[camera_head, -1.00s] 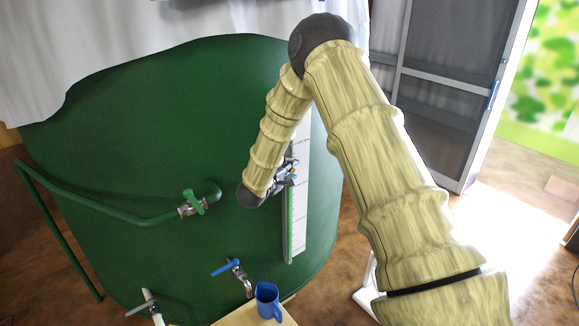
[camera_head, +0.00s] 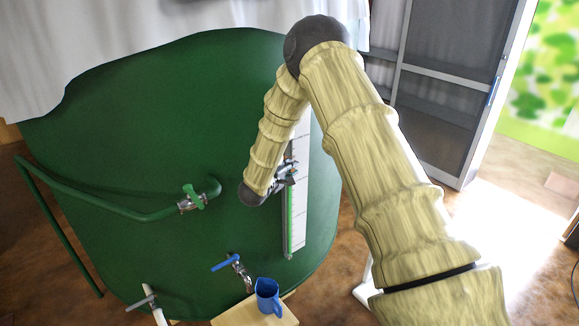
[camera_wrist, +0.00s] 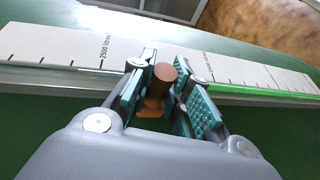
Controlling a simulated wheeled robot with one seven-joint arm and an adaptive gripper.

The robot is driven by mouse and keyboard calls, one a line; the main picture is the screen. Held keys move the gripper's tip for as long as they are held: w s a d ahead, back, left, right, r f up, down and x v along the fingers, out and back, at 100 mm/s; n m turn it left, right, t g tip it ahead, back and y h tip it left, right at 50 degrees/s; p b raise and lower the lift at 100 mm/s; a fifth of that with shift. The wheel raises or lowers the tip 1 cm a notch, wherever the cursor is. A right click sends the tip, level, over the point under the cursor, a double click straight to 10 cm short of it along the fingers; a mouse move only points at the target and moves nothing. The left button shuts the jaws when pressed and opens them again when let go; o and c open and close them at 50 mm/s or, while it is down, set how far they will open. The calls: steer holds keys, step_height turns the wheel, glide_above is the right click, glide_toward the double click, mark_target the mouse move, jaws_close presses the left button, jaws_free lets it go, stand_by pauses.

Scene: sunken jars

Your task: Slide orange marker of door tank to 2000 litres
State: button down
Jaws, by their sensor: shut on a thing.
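The orange-brown marker (camera_wrist: 158,90) is a small knob on the gauge of the green tank (camera_head: 150,140). My gripper (camera_wrist: 160,97), with teal padded fingers, is shut on it. The white scale (camera_wrist: 60,48) runs behind the fingers in the wrist view. A bright green strip (camera_wrist: 250,94) runs right from the fingers. In the head view my gripper (camera_head: 288,172) is at the gauge and mostly hides the marker.
A green pipe with a green-handled valve (camera_head: 192,198) is left of the gripper. A blue-handled tap (camera_head: 235,265) and a blue mug (camera_head: 268,296) on a wooden stand (camera_head: 230,315) are below. An open screen door (camera_head: 450,100) is to the right.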

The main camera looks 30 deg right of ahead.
step_height(320, 180, down, 12)
steer(key=b, duration=0.4)
steer(key=shift+f+b, duration=0.25)
steer(key=shift+b, duration=0.1)
steer(key=c, duration=1.3)
jaws_free()
steer(key=v, duration=1.2)
